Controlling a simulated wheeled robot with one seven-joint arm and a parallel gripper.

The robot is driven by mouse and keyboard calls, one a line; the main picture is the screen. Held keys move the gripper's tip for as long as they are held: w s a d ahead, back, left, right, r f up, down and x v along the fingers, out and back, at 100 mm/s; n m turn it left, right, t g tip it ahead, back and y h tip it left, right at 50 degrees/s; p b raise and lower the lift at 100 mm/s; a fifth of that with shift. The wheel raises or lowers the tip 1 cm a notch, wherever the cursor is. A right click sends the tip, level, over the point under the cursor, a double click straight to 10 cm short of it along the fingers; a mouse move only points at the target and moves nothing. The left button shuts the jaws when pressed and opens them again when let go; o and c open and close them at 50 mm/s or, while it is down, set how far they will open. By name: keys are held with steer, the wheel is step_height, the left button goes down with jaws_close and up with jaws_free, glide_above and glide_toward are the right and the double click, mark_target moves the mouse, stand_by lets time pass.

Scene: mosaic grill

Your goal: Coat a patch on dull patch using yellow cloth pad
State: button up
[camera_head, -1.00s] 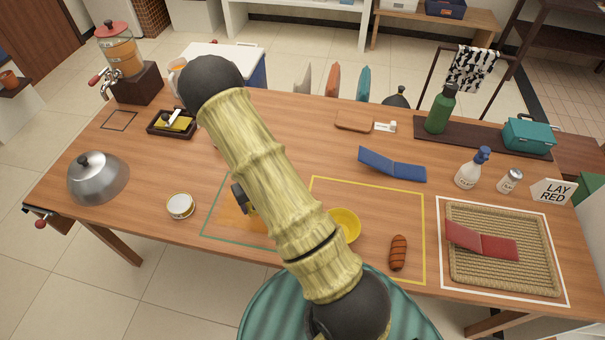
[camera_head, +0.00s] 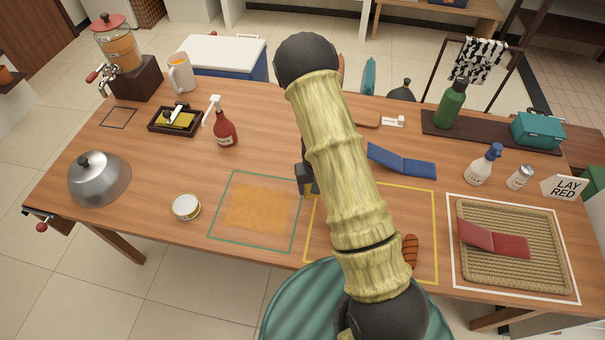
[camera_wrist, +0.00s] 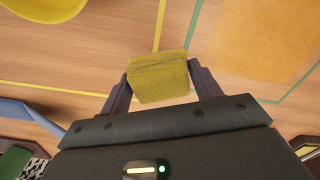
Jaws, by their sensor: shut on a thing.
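The yellow cloth pad (camera_wrist: 158,77) is between my gripper's fingers (camera_wrist: 158,84) in the wrist view, and the gripper is shut on it. The dull patch (camera_head: 257,208) is an orange-brown rectangle on the wooden table, inside a green outline. It also shows at the upper right of the wrist view (camera_wrist: 268,38). In the head view my gripper (camera_head: 308,182) is mostly hidden by my arm, just right of the green outline near the yellow outline's corner. The pad is apart from the patch. Its height above the table is hard to tell.
A yellow bowl (camera_wrist: 45,8) shows in the wrist view; my arm hides it in the head view. A red pump bottle (camera_head: 224,130), a round tin (camera_head: 186,206) and a black tray (camera_head: 155,126) stand left of my gripper. A blue folded piece (camera_head: 402,162) lies right.

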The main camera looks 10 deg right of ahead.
steer(key=shift+d, duration=0.1)
stand_by(0.4)
steer(key=shift+w+a+r+m, duration=0.1)
steer(key=shift+w+a+m, duration=0.15)
steer(key=shift+m, duration=0.75)
steer(key=m, duration=0.2)
steer(key=shift+a+r+m+p, duration=0.25)
steer(key=shift+a+m+p, duration=0.1)
steer(key=shift+a+m, duration=0.05)
steer(key=m, duration=0.2)
steer(key=shift+w+a+r+m, duration=0.1)
steer(key=shift+a+r+m, duration=0.05)
steer(key=shift+m, duration=0.25)
steer(key=m, duration=0.2)
steer(key=a+m, duration=0.1)
steer(key=m+p, duration=0.1)
steer(key=m, duration=0.1)
steer(key=shift+w+a+r+m, duration=0.2)
steer(key=shift+a+r+m, duration=0.05)
steer(key=shift+r+m, duration=0.1)
steer(key=a+m, duration=0.1)
steer(key=m, duration=0.3)
steer(key=w+a+r+m+p, duration=0.1)
steer(key=m, duration=0.4)
steer(key=a+m, duration=0.1)
steer(key=m, duration=0.4)
steer(key=shift+w+r, duration=0.15)
steer(key=shift+r, duration=0.1)
